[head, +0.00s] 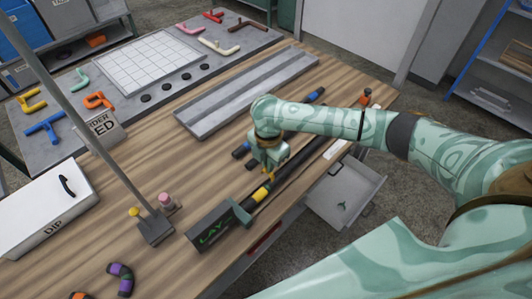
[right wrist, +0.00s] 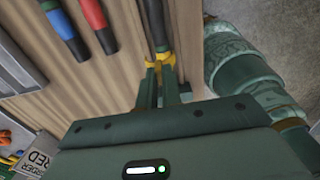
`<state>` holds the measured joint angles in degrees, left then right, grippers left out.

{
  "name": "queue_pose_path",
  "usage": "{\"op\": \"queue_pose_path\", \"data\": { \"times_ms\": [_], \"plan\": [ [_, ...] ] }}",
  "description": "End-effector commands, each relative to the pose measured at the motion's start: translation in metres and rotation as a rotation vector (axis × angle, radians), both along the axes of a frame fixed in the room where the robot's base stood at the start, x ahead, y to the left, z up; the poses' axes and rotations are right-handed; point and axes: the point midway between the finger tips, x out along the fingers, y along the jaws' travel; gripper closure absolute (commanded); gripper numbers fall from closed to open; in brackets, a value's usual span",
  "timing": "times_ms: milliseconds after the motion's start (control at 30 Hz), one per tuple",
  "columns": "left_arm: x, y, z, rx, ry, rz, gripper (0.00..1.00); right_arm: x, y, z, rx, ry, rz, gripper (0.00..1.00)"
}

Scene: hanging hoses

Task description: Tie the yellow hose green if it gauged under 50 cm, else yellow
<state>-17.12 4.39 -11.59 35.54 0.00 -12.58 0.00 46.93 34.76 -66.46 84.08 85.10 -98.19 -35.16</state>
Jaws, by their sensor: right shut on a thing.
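The yellow hose (head: 260,194) is black with a yellow band. It lies along the front edge of the wooden bench, its near end at the dark box marked LAY (head: 212,236). My right gripper (head: 268,168) is over the hose, pointing down. In the right wrist view its fingers (right wrist: 160,88) are closed at a dark hose with yellow at the tips; the contact is partly hidden. A small green piece (head: 343,207) lies in the open drawer (head: 352,184). I do not see my left gripper.
Blue-ended and red-ended hoses (right wrist: 65,32) lie beside the held one. A long grey channel (head: 235,95) lies behind. A white DIP box (head: 40,215) and a dark post base (head: 155,228) stand at left. Coloured pipe pieces lie on a grey board (head: 62,90).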

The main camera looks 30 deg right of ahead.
Motion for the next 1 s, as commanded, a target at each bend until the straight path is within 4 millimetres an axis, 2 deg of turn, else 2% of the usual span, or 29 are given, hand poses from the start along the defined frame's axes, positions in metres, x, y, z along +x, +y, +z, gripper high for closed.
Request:
{"op": "queue_pose_path", "data": {
  "times_ms": [267,500,700,1000],
  "plan": [
    [-0.007,0.002,0.0,0.004,0.011,0.0,0.68,0.0,0.0,-0.001,0.0,0.001,-0.001,1.0],
    [-0.002,0.003,0.012,0.005,0.003,0.001,0.68,-0.001,-0.001,0.002,0.0,0.002,-0.002,1.0],
    [-0.001,0.003,0.0,0.004,0.001,0.001,0.68,0.0,-0.001,-0.018,-0.001,0.002,-0.003,1.0],
    [-0.001,0.003,-0.006,0.005,0.002,0.001,0.68,-0.001,0.0,-0.034,0.0,0.002,-0.002,1.0]
  ]
}}
